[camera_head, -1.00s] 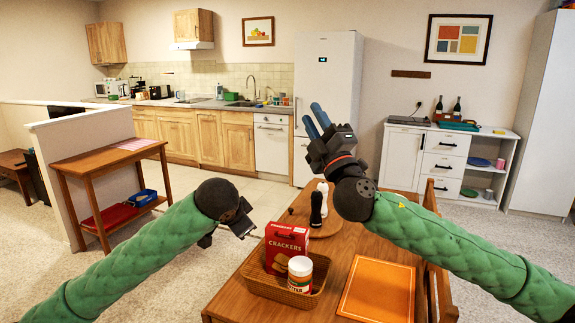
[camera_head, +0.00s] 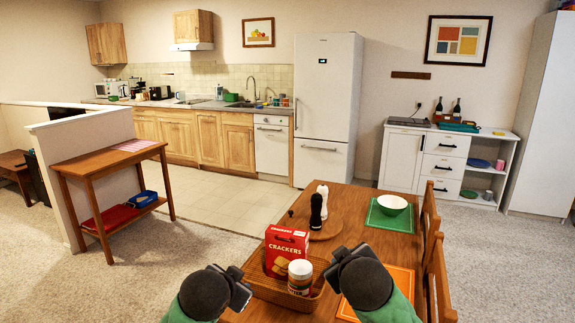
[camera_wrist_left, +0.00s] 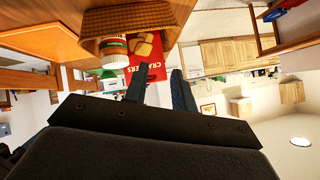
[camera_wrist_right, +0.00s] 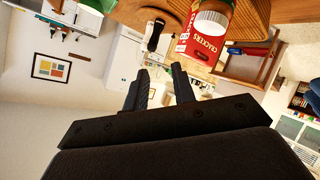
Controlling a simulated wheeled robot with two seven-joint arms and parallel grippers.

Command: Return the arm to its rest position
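My left gripper (camera_head: 238,284) is low at the front of the head view, left of the wicker basket (camera_head: 262,292). Its two fingers (camera_wrist_left: 158,78) stand apart with nothing between them in the left wrist view. My right gripper (camera_head: 340,266) is at the basket's right side in the head view, above the near end of the wooden table (camera_head: 345,205). Its fingers (camera_wrist_right: 160,75) are also apart and empty in the right wrist view. Both forearms come up from the bottom edge and are mostly out of view.
The basket holds a red crackers box (camera_head: 284,246) and a jar (camera_head: 300,278). Shakers (camera_head: 316,212) stand on a round board behind it. A bowl (camera_head: 392,204) sits on a green mat (camera_head: 378,219). An orange mat (camera_head: 402,279) is partly hidden by my right arm. Chairs (camera_head: 432,240) line the right side.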

